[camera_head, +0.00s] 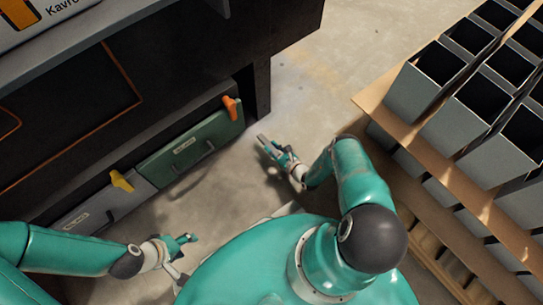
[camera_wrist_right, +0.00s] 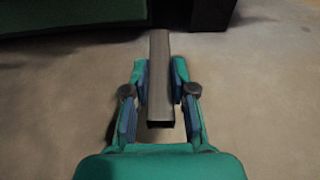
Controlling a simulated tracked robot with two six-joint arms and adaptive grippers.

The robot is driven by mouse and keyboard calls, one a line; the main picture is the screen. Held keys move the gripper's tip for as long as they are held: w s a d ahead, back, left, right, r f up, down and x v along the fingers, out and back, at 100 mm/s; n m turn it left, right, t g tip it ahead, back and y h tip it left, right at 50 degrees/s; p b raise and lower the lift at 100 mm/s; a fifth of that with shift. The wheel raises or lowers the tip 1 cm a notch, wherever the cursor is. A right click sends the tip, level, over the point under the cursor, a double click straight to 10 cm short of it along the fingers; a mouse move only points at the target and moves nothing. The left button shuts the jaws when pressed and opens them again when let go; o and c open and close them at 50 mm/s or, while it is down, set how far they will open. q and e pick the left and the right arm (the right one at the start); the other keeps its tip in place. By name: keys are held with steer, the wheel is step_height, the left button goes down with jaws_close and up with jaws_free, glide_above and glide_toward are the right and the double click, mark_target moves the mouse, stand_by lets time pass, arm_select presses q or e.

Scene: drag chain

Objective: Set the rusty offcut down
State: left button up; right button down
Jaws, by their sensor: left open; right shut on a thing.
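The rusty offcut (camera_wrist_right: 159,75) is a short square metal tube and looks dull grey-brown in the right wrist view. My right gripper (camera_wrist_right: 160,92) is shut on it, with one finger on each long side. The tube's open end faces the wrist and its far end reaches past the fingertips. In the head view my right gripper (camera_head: 277,151) is over the floor, in front of the green drawer. The offcut looks small there, at the fingertips. My left gripper (camera_head: 187,253) is open and empty at the lower left, apart from the offcut.
A green drawer (camera_head: 196,142) with an orange latch (camera_head: 231,107) and a grey drawer (camera_head: 100,205) with a yellow latch (camera_head: 121,181) sit low in the dark bench. Stacked grey square tubes (camera_head: 428,95) with cardboard layers stand at right. Concrete floor (camera_head: 300,85) lies between, clear.

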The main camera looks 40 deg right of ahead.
steer(key=shift+f+b, duration=1.3)
steer(key=shift+f, duration=0.95)
steer(key=shift+f, duration=0.1)
steer(key=c, duration=1)
jaws_free()
steer(key=shift+o, duration=0.2)
